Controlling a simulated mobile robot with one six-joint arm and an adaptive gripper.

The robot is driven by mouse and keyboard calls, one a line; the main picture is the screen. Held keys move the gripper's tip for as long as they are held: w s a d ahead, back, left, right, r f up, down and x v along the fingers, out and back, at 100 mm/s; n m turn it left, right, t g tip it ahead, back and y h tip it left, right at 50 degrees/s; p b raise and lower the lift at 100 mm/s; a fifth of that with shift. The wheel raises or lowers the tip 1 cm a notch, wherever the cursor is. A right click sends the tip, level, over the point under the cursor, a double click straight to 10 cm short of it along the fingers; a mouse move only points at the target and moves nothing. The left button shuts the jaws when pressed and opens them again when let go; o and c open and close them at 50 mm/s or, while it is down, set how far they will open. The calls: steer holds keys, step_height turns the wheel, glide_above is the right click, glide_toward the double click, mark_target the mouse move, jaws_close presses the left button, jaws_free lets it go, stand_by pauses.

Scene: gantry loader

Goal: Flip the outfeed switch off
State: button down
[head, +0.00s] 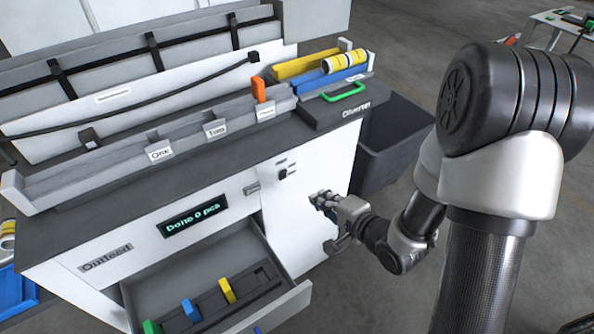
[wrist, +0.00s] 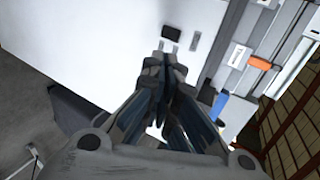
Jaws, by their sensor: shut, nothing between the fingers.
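The outfeed switch looks to be the small black part (head: 283,174) on the white front panel, below the work surface, with small label plates beside it. Which way it is set is too small to tell. My gripper (head: 322,199) is shut and empty, in front of the panel, to the right of and lower than the switch. In the wrist view my fingers (wrist: 165,62) point toward a black rectangular part (wrist: 171,32) on the white panel, which seems to be the switch. A gap shows between them in the picture; contact cannot be told.
A lit display (head: 192,219) reads "Done 0 pcs". Below it an open drawer (head: 292,303) juts out, holding several coloured pieces. A grey handle-like part (head: 251,189) sits left of the switch. A dark bin (head: 385,150) stands right of the cabinet. A green handle (head: 343,92) tops the Diverter.

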steer(key=b, duration=0.4)
glide_toward(286, 172)
steer(key=w+a+f, duration=0.2)
steer(key=w+f, duration=0.2)
steer(key=shift+w+a+r, duration=0.35)
steer(key=shift+w+a, duration=0.05)
steer(key=shift+w, duration=0.1)
